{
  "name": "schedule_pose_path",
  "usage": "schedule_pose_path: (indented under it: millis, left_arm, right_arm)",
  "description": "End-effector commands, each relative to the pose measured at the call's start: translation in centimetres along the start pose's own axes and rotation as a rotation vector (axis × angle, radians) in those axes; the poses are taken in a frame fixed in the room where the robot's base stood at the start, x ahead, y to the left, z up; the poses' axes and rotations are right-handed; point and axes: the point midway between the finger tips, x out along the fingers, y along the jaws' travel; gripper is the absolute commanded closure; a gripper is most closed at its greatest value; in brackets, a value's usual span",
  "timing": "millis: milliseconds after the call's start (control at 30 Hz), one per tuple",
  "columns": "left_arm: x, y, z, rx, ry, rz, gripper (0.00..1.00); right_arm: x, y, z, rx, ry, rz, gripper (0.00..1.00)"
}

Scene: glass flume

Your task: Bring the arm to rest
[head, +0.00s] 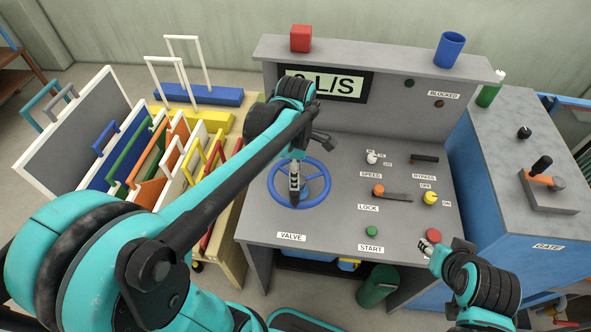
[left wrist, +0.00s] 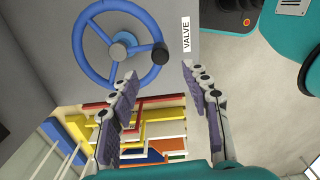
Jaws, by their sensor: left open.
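My left arm reaches across the picture from the lower left in the head view. Its gripper (head: 294,184) points down over the blue valve wheel (head: 325,188). In the left wrist view my left gripper (left wrist: 159,72) has its two fingers spread, with nothing between them. The wheel (left wrist: 82,46), with a dark knob (left wrist: 159,54), lies beyond the left fingertip; I cannot tell whether they touch. My right gripper (head: 428,246) is at the lower right in the head view, by the red button (head: 433,235). Its fingers are too small to read.
The grey console (head: 335,228) carries an orange lock lever (head: 379,190), a yellow knob (head: 431,198) and a green start button (head: 372,231). A red block (head: 301,38) and blue cup (head: 450,49) stand on its top shelf. A rack of coloured panels (head: 131,153) stands left.

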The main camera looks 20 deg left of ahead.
Motion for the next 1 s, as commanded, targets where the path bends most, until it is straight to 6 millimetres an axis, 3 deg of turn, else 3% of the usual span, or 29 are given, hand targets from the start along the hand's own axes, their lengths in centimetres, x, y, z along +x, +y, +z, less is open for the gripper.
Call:
schedule_pose_path:
  millis: [667, 833, 1000]
  left_arm:
    - [-0.5, -0.2, 0.0, 0.017, -0.002, 0.006, 0.52]
    - [0.6, -1.7, -0.3, 0.263, -0.013, 0.087, 0.52]
    - [3.0, -4.3, -0.7, 0.764, 0.024, 0.262, 0.52]
  right_arm:
    - [0.1, 0.0, 0.1, 0.0, 0.0, 0.0, 0.6]
    - [1.5, 0.0, 1.1, 0.0, 0.0, 0.0, 0.6]
    - [3.8, 0.0, 2.7, 0.0, 0.0, 0.0, 0.6]
